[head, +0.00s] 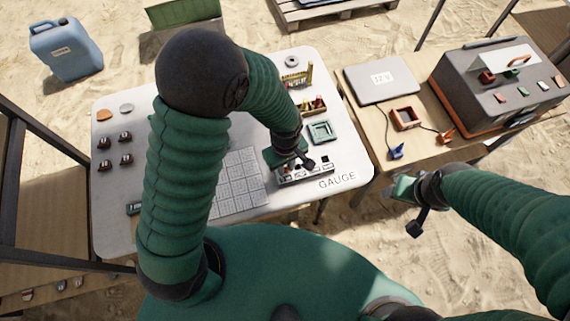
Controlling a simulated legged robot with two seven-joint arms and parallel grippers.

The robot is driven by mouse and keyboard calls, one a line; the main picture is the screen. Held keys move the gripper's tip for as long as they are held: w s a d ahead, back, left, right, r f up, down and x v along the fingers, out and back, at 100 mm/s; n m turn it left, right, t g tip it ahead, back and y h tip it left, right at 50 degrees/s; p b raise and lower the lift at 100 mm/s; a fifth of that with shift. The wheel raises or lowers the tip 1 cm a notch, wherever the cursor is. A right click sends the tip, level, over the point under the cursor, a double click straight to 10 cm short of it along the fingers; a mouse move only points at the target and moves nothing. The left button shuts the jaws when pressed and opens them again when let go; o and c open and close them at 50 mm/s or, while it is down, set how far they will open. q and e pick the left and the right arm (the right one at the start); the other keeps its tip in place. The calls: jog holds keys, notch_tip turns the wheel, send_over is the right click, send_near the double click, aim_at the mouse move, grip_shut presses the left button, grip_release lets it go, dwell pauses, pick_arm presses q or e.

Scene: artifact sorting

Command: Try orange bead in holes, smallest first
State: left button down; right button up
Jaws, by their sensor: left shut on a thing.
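The gauge (318,172), a pale strip with dark holes, lies at the near right of the white table, above the printed word GAUGE. My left gripper (296,163) points down at the gauge's left part, low over it. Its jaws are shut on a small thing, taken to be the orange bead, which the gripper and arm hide. I cannot tell whether the bead touches a hole. My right gripper (405,200) hangs over sand, off the table's right side, apart from the gauge; its jaws are too unclear to read.
A green square tray (321,131) sits just behind the gauge. A white grid mat (238,182) lies to its left. Small racks (313,104) and a grey ring (292,61) stand farther back. Several dark pieces (125,136) sit at left. A wooden table (380,125) adjoins at right.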

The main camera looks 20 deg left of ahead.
pick_arm(q)
jog(key=shift+a, duration=0.25)
jog(key=shift+a+f, duration=0.1)
jog(key=shift+a, duration=0.05)
dwell(0.5)
jog(key=c, duration=0.9)
grip_release()
jog(key=shift+o, duration=0.2)
notch_tip(320, 180, up, 6)
jog(key=p, duration=0.6)
